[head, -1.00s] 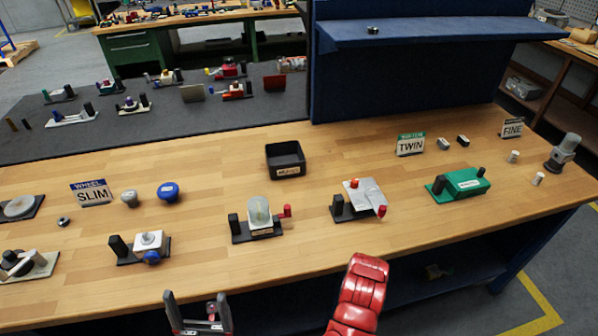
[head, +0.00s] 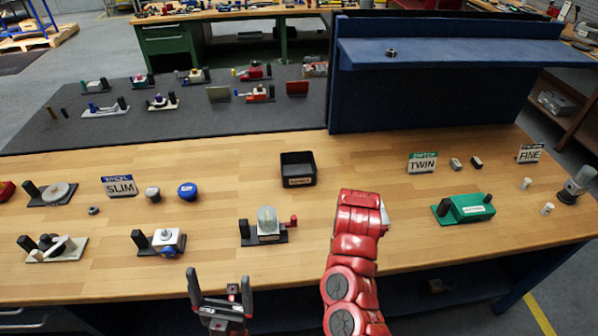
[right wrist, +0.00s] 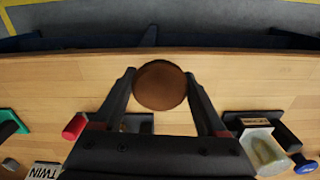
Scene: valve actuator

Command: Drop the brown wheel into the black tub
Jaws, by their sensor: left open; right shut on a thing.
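The brown wheel (right wrist: 160,72) is a round brown disc held between the two black fingers of my right gripper (right wrist: 160,90) in the right wrist view. In the head view the wheel and this gripper are hidden behind my red right arm. The black tub (head: 285,177) is an open square box with a label on its front. It stands on the wooden bench, behind and to the left of my right arm, apart from it. My left gripper (head: 219,278) is open and empty at the bench's front edge.
A fixture with a clear dome and red knob (head: 266,224) stands between my arms. A green fixture (head: 465,208) is on the right, and a blue knob (head: 187,191) is left of the tub. A blue shelf (head: 450,58) rises behind. Bench around the tub is clear.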

